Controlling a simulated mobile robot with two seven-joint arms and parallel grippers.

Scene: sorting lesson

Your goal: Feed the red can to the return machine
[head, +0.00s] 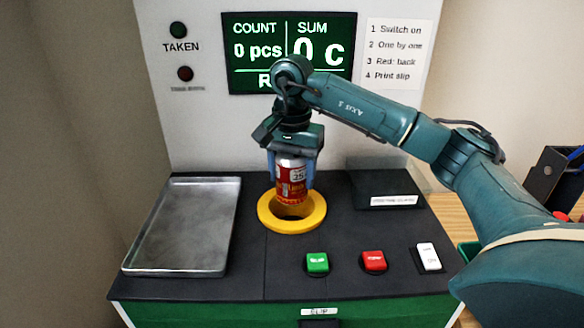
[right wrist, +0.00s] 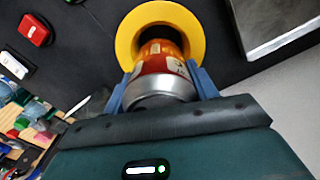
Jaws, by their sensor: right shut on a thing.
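The red can (head: 291,181) is held upright in my right gripper (head: 291,172), which comes down from above. The gripper's blue fingers are shut on the can's sides. The can's lower end is over the yellow ring (head: 263,213) around the return machine's dark opening; I cannot tell if it has entered. In the right wrist view the can (right wrist: 164,65) points toward the opening inside the yellow ring (right wrist: 124,45), with the right gripper's fingers (right wrist: 160,88) on both sides. The machine's screen (head: 290,52) reads COUNT 0 pcs and SUM 0 c. My left gripper is not in view.
A metal tray (head: 185,228) lies left of the ring. A green button (head: 317,262), a red button (head: 373,261) and a white switch (head: 428,257) sit at the front. TAKEN lamp (head: 178,30) and a dark red lamp (head: 185,73) are unlit.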

